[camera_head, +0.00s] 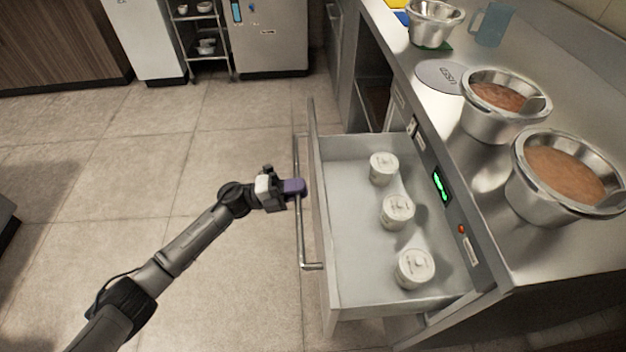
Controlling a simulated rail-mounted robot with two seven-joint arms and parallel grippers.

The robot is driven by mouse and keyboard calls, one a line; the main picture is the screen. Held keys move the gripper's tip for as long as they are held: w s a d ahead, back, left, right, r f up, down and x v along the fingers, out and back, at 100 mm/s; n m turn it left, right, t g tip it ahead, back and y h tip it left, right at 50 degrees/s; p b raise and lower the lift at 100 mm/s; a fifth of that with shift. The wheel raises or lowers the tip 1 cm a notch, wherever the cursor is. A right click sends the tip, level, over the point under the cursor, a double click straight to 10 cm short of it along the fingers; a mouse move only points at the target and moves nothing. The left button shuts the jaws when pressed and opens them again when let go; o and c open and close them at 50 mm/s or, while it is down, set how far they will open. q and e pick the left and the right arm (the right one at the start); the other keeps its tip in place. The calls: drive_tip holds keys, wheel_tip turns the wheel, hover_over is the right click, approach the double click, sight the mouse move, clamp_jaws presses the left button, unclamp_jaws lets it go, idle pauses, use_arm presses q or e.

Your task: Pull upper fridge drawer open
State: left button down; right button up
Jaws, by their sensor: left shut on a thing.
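The upper fridge drawer (352,149) stands pulled out from under the steel counter. Three lidded white tubs stand in it: a far one (383,168), a middle one (396,211) and a near one (414,268). A long bar handle (301,238) runs along the outside of the drawer front. My left gripper (297,188), with purple fingers, is shut on this handle near its middle. The fingers hide a short part of the bar. My right gripper is not in view.
On the counter (508,262) are two metal pots of brown-red sauce (503,103) (562,175), a round lid (440,77), a metal bowl (434,24) and a blue jug (492,25). The tiled floor (150,165) left of the drawer is clear. A shelf rack (203,40) stands at the back.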

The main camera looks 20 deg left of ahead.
use_arm(q)
drive_tip(key=r+v, duration=0.2)
drive_tip(key=v, duration=0.7)
drive_tip(key=shift+s+a+p, duration=0.25)
drive_tip(key=shift+a+p, duration=0.2)
drive_tip(key=shift+a, duration=0.1)
drive_tip(key=c, duration=1.1)
unclamp_jaws()
drive_tip(key=shift+f, duration=0.1)
drive_tip(key=p+v, duration=0.2)
drive_tip(key=v, duration=1.1)
drive_tip(key=shift+a+p, duration=0.3)
drive_tip(key=shift+a, duration=0.1)
